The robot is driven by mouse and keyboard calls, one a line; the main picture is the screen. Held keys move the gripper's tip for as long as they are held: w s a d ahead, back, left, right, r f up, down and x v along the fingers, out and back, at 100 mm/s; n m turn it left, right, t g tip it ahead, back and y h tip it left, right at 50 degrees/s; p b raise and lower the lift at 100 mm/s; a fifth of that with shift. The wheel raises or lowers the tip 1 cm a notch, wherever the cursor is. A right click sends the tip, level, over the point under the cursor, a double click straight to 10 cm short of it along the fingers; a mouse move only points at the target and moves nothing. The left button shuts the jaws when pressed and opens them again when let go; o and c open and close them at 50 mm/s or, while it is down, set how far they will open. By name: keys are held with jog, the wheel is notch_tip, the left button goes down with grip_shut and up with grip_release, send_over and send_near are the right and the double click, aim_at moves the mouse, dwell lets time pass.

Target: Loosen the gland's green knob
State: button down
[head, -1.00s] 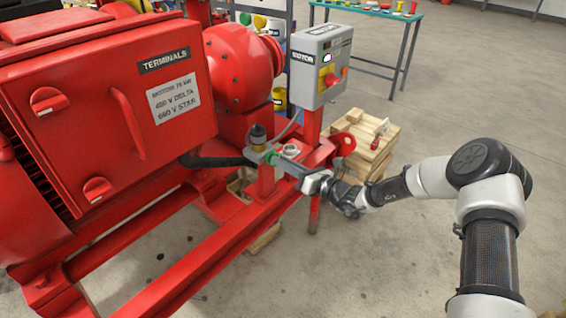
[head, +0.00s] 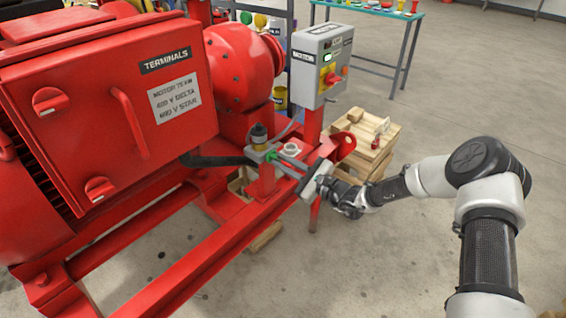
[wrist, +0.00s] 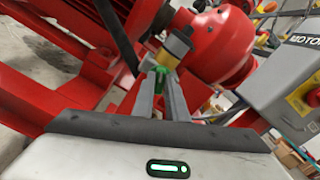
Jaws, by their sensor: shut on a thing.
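The gland's green knob (head: 271,156) sits on the side of a small grey fitting with a dark and yellow top, on a red post of the skid. In the wrist view the green knob (wrist: 160,72) shows between the far ends of my fingers. My gripper (head: 275,160) reaches in from the right, its two long grey fingers shut on the knob. The fingers hide part of the knob. The wrist picture is tilted, and the yellow and dark fitting (wrist: 177,45) stands just beyond the fingertips.
A black cable (head: 215,160) runs left from the fitting. The red terminals box (head: 110,90) fills the left. A grey motor switch box (head: 320,70) stands behind my gripper. A wooden crate (head: 372,150) is on the floor behind my wrist. Open floor lies at right.

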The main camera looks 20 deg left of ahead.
jog(key=shift+s+f+n+b, duration=0.15)
jog(key=shift+n+b, duration=0.8)
jog(key=shift+n, duration=2.15)
jog(key=shift+w+f+n+b, duration=0.15)
jog(key=shift+n+b, duration=0.8)
jog(key=shift+n, duration=2.15)
jog(key=shift+s, duration=0.1)
jog(key=c, duration=1.8)
grip_release()
jog(key=shift+r, duration=0.1)
jog(key=shift+o, duration=0.2)
jog(key=shift+d, duration=0.1)
jog(key=p+v, duration=0.3)
jog(key=v, duration=1.4)
